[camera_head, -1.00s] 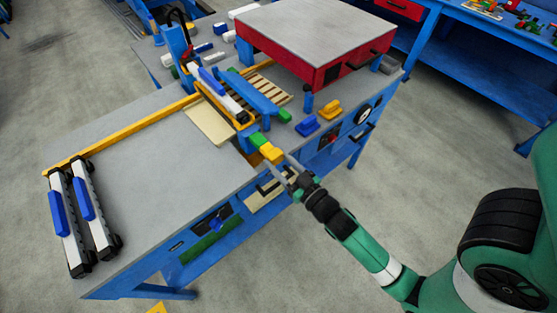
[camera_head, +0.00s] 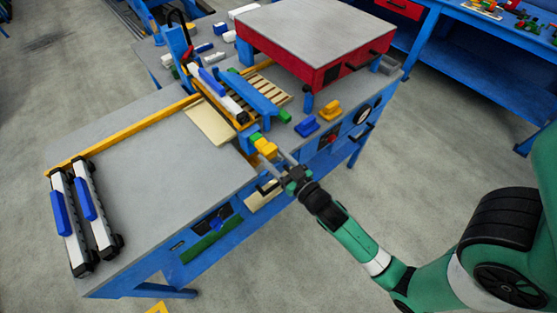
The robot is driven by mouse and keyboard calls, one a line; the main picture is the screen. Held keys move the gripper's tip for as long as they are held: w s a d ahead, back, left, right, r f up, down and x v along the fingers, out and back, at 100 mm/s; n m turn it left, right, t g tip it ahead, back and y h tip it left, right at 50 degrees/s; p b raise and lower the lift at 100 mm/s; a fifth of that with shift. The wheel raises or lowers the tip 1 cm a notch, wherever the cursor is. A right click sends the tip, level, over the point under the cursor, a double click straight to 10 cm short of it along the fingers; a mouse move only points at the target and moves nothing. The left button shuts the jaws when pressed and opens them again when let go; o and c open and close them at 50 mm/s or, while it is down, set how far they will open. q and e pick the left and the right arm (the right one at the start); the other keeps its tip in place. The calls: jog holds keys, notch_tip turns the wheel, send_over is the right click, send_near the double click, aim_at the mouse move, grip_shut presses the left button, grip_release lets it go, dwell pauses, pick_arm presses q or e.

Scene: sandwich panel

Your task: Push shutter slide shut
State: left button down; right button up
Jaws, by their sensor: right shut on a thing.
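The shutter slide shows as a green and yellow bar at the front edge of the blue bench, with its yellow end (camera_head: 264,147) outward and a short green part (camera_head: 255,137) behind it. My right gripper (camera_head: 272,158) is at the yellow end, its fingers pointing up and left, shut on it. The fingertips are small in this view and their exact contact is hard to see. My left gripper is not in view.
A beige panel (camera_head: 208,121) lies by the yellow rail (camera_head: 130,130). Two white bars with blue handles (camera_head: 75,219) lie at the table's left. A red box with a grey top (camera_head: 310,35) stands behind. The grey tabletop (camera_head: 160,185) between is clear.

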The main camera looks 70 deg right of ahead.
jog(key=shift+x, duration=1.05)
jog(key=o, duration=1.1)
jog(key=shift+c, duration=0.2)
jog(key=shift+b+v, duration=0.35)
jog(key=shift+v, duration=1.4)
jog(key=b+v, duration=0.2)
jog(key=v, duration=0.3)
jog(key=shift+s+a, duration=0.1)
jog(key=shift+s, duration=0.15)
